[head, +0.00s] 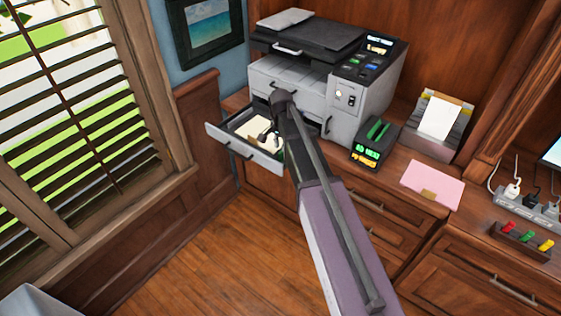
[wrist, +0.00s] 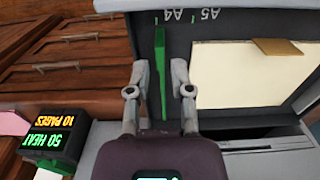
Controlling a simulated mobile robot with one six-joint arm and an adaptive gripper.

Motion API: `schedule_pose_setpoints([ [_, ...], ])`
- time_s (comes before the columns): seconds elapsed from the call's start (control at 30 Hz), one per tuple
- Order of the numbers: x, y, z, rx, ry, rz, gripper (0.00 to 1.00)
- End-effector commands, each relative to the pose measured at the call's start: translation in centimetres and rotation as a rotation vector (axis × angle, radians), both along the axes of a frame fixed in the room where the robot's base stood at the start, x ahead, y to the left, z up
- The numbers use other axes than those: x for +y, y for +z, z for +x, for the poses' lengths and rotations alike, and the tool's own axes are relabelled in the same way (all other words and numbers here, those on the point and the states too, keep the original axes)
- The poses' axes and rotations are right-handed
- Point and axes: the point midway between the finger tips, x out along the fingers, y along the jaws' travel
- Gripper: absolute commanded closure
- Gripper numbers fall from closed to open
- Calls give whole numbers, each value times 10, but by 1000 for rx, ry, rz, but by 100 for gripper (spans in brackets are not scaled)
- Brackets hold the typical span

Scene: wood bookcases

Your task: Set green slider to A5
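The printer (head: 300,70) has its lower paper drawer (head: 245,152) pulled out. In the wrist view, the green slider (wrist: 160,60) is an upright green bar inside the drawer. Its far end is beside the A4 label (wrist: 173,15), close to that label's green tick. The A5 label (wrist: 210,13) is to the right with its own tick; both labels appear upside down. My gripper (wrist: 158,72) is open, one finger on each side of the slider, with a visible gap on both sides. In the head view, my gripper (head: 270,136) is over the drawer, and the slider is hard to make out.
A paper stack (wrist: 250,78) with a tan tab lies in the drawer, right of the slider. A laminator-like box (head: 373,143) with a lit display, a paper holder (head: 438,122) and a pink folder (head: 432,184) stand on the counter. Shuttered windows are at left.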

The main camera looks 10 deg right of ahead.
Motion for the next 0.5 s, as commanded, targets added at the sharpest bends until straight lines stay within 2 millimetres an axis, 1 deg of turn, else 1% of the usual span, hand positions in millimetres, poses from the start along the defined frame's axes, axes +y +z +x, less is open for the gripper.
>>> schedule_pose_setpoints([
  [0.03,0,-8,0,0,0,0,71],
  [0.5,0,-43,0,0,0,0,71],
])
